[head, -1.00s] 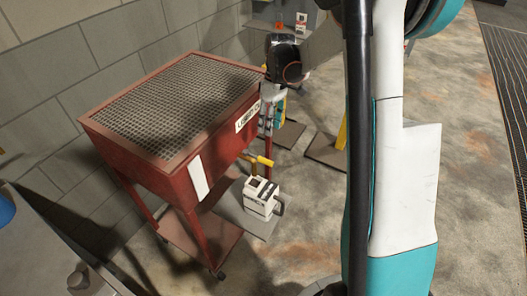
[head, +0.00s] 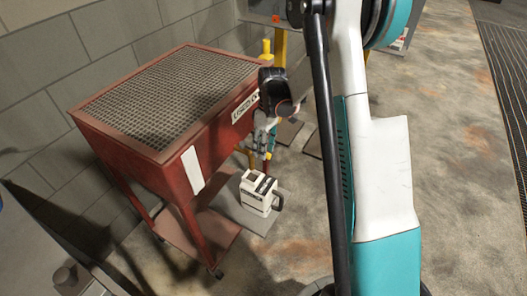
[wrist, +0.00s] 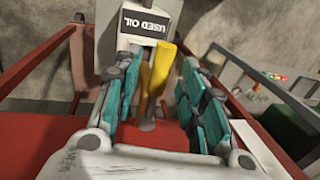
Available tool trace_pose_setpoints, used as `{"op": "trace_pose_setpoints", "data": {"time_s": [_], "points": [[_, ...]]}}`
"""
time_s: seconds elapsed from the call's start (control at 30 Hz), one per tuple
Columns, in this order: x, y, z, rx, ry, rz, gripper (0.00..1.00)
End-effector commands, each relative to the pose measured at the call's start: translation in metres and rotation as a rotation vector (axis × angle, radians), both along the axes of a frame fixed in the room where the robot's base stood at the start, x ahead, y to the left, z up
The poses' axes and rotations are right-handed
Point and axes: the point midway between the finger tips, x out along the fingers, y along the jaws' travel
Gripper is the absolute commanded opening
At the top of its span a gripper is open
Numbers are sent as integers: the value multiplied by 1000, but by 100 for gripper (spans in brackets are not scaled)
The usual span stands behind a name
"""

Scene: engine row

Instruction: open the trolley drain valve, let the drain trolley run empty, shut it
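The red drain trolley (head: 150,150) stands against the wall with a grated top (head: 165,95). The yellow valve handle (wrist: 160,72) shows in the wrist view, between the teal fingers of my gripper (wrist: 160,95). The fingers are apart, with a gap on each side of the handle. In the head view my gripper (head: 262,142) is at the trolley's right side, below its label, and hides most of the valve. A white jug (head: 258,193) stands below the valve; its "USED OIL" label (wrist: 145,23) shows upside down in the wrist view. No flow is visible.
The jug stands on a grey plate (head: 238,213) near the trolley's lower shelf (head: 205,235). A yellow post (head: 266,50) and a grey bench (head: 265,10) are behind the trolley. A grey surface (head: 45,240) is at the lower left. The floor to the right is open.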

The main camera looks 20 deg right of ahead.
Motion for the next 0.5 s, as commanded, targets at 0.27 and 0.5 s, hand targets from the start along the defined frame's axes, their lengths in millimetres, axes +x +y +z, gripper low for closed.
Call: {"op": "trace_pose_setpoints", "data": {"time_s": [0.27, 0.5], "points": [[-1, 2, -8, 0, 0, 0, 38], [-1, 1, -7, 0, 0, 0, 15]]}}
